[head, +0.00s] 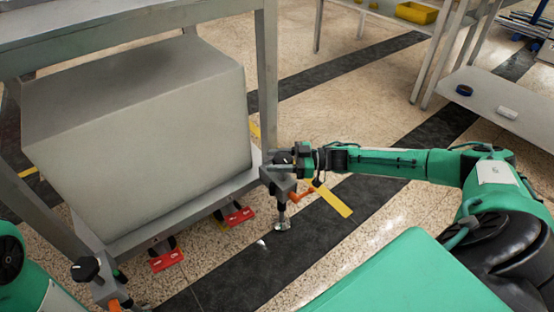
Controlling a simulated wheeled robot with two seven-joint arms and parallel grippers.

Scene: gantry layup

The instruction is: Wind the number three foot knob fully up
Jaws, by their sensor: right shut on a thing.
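My right gripper (279,166) reaches in from the right and is shut on a dark round knob (282,157) at the right corner of the machine's base. The knob sits on top of a grey bracket, above a metal levelling foot (282,222) that stands on the floor. The fingers partly hide the knob. A second black knob (86,268) tops another foot at the lower left, with nothing touching it. I see no readable number on either knob. My left gripper is out of view.
A grey table leg (267,75) rises close behind the gripper.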

